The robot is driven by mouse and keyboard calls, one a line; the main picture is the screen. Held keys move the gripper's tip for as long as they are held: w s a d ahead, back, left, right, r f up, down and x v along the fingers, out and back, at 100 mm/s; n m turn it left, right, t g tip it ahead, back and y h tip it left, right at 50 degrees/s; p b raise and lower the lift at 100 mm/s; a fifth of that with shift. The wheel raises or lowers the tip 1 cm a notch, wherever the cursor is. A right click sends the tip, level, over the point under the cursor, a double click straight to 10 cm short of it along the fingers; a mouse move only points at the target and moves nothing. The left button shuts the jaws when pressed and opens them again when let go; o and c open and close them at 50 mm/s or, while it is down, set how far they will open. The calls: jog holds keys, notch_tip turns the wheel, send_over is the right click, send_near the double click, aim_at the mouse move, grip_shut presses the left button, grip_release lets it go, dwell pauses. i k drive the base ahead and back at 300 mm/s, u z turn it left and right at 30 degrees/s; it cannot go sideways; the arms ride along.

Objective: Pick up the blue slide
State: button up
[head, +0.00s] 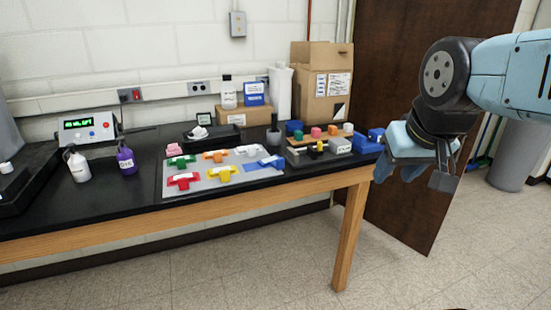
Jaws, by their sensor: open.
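The blue slide (265,162) lies near the right end of a grey mat (200,169) on the black bench top. It looks flat and cross-shaped, with a paler patch, and blue also shows on the mat around it. My gripper (399,174) hangs at the right of the head view, past the bench's right end and well to the right of the slide. The gap between the fingers is hard to make out at this angle.
Green (180,161), orange (215,155), white (247,150), red (183,181) and yellow (221,174) pieces share the mat. A tray of small coloured blocks (316,132) and blue blocks (367,144) stand between the slide and my gripper. Bottles (77,165) stand at left.

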aim_at(276, 161)
jog(key=i, duration=0.85)
jog(key=u, duration=0.05)
